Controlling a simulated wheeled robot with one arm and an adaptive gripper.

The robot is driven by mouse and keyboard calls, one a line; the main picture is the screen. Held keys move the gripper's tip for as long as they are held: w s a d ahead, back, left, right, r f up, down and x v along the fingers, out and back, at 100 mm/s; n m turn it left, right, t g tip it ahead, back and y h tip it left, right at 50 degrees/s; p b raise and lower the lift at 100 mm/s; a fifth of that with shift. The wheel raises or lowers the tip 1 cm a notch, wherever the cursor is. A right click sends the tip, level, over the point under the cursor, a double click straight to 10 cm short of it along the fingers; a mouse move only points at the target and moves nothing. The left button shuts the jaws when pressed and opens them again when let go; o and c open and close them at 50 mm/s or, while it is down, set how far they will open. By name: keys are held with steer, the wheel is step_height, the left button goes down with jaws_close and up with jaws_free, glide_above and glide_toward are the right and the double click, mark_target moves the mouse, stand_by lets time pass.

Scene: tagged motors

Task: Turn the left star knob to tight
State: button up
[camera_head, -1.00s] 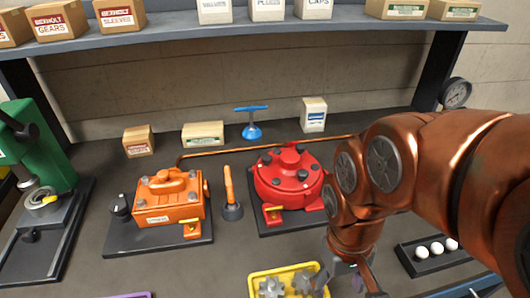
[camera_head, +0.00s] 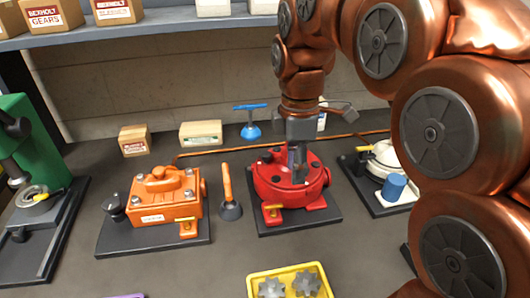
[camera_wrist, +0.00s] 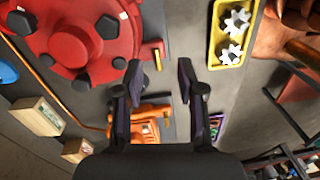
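The red round motor (camera_head: 262,190) stands on a dark base plate in the middle of the bench. Several dark knobs sit around its top; one (camera_wrist: 83,80) shows in the wrist view, and another (camera_wrist: 107,27) is above it. I cannot tell which one is the left star knob, or how tight any is. My gripper (camera_head: 297,160) points down over the red motor's top in the head view. In the wrist view its two dark fingers (camera_wrist: 158,75) are apart with nothing between them. Contact with the motor cannot be made out.
An orange motor (camera_head: 165,203) stands to the left, with an orange-handled tool (camera_head: 227,190) between the motors. A white motor (camera_head: 390,160) with a blue cap is at right. A yellow tray (camera_head: 262,273) with grey gears is in front. A blue-handled valve (camera_head: 251,125) stands behind.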

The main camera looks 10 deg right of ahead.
mark_target(266, 155)
steer(key=w+a+r+n, duration=0.1)
steer(key=w+n, duration=0.3)
steer(key=w+a+r+n+b, duration=0.1)
steer(key=w+n, duration=0.3)
steer(key=w+a+r+n+b, duration=0.1)
steer(key=w+n, duration=0.3)
steer(key=shift+a+t, duration=0.3)
steer(key=shift+t, duration=0.1)
steer(key=shift+f+p, duration=0.45)
steer(key=shift+f, duration=3.4)
jaws_close()
